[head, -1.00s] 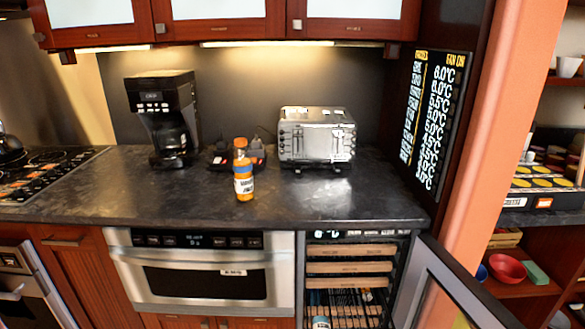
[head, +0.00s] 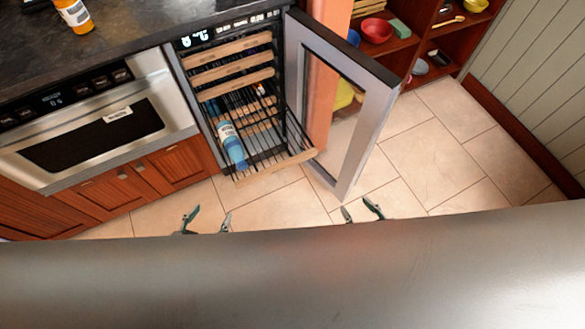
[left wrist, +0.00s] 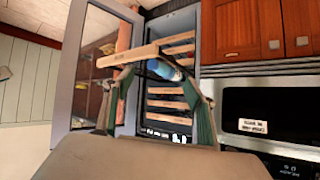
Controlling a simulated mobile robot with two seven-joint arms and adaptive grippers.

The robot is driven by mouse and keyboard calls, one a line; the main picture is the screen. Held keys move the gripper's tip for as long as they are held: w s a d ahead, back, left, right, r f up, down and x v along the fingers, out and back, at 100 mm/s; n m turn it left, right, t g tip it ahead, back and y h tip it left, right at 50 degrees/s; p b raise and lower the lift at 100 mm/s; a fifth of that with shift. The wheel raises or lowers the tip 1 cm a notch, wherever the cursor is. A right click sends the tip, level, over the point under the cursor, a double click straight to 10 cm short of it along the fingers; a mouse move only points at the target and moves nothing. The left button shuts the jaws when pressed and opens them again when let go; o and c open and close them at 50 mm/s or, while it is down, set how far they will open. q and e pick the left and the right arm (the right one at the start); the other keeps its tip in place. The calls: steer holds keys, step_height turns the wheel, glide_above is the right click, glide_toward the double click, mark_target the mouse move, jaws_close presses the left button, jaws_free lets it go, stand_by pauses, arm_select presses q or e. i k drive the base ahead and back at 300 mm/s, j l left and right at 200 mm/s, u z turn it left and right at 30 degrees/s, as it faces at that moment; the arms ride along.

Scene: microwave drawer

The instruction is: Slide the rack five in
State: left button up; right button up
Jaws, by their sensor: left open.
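The wine cooler (head: 290,75) stands with its glass door (head: 350,100) open to the right. One low rack (head: 275,168) with a wooden front strip is slid out, and a blue bottle (head: 232,145) lies on it. In the left wrist view, which appears upside down, the rack's wooden front (left wrist: 128,54) and the bottle (left wrist: 163,70) show beyond the fingers. My left gripper (head: 207,219) is open and empty, in front of the rack and apart from it. My right gripper (head: 361,211) has its fingertips apart and empty, near the door's lower end. I cannot read rack numbers.
Other racks (head: 230,67) sit inside the cooler above the slid-out one. A microwave drawer (head: 95,125) is left of the cooler. An orange bottle (head: 74,14) stands on the counter. Shelves with a red bowl (head: 376,30) are at the back right. Tiled floor (head: 430,165) is clear.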

mark_target(241, 184)
steer(key=k+l, duration=0.1)
steer(key=l, duration=0.3)
steer(key=k+l+u, duration=0.1)
steer(key=l, duration=0.25)
steer(key=k+l, duration=0.15)
steer(key=l, duration=0.2)
steer(key=k+l+u, duration=0.1)
steer(key=l, duration=0.3)
